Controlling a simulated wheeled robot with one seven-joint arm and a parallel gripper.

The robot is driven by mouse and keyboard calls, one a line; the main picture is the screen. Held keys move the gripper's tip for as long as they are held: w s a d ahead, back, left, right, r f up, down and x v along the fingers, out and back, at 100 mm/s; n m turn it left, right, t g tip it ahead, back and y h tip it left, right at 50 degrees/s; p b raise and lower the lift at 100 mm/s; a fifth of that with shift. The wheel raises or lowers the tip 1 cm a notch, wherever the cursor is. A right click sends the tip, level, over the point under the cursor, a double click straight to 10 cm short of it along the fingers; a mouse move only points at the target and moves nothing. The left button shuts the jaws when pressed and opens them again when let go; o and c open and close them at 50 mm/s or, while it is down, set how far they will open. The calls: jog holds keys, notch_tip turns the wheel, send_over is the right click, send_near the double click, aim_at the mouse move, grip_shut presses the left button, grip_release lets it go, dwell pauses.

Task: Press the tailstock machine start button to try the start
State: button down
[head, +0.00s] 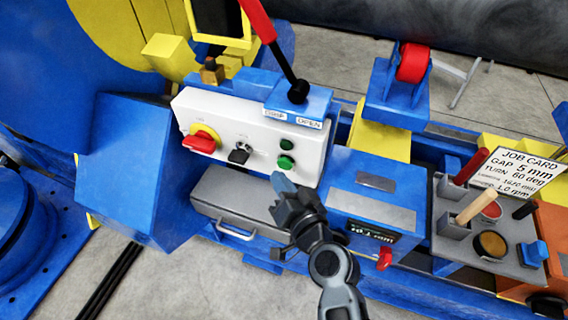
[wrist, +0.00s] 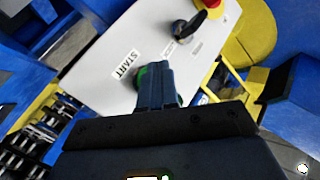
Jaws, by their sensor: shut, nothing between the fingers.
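A white control panel (head: 230,118) on the blue machine carries two green buttons, an upper one (head: 287,145) and a lower one (head: 286,162).
The panel also has a red-and-yellow rotary switch (head: 203,138) and a black selector knob (head: 239,153). A red-handled lever (head: 272,45) rises above the panel from a block marked OPEN. A grey drawer (head: 235,200) lies below. A job card (head: 517,172) and tool tray (head: 455,240) stand right.

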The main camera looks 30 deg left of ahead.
jog(key=shift+w, duration=0.15)
jog(key=shift+w+a+b, duration=0.1)
jog(key=shift+w+b, duration=0.15)
jog(key=shift+b, duration=0.1)
jog(key=shift+w+a+b, duration=0.1)
jog(key=shift+w+b, duration=0.2)
jog(key=shift+w, duration=0.15)
dwell(0.9)
dwell(0.3)
jog(key=shift+s+d, duration=0.2)
jog(key=shift+s, duration=0.65)
jog(key=shift+s, duration=0.1)
jog(key=shift+s+d+p, duration=0.2)
jog(key=shift+s, duration=0.6)
jog(key=shift+s+d+p, duration=0.15)
jog(key=shift+s+d, duration=0.05)
jog(key=shift+s, duration=0.55)
jog(key=shift+s+d+p, duration=0.2)
jog(key=shift+s, duration=0.6)
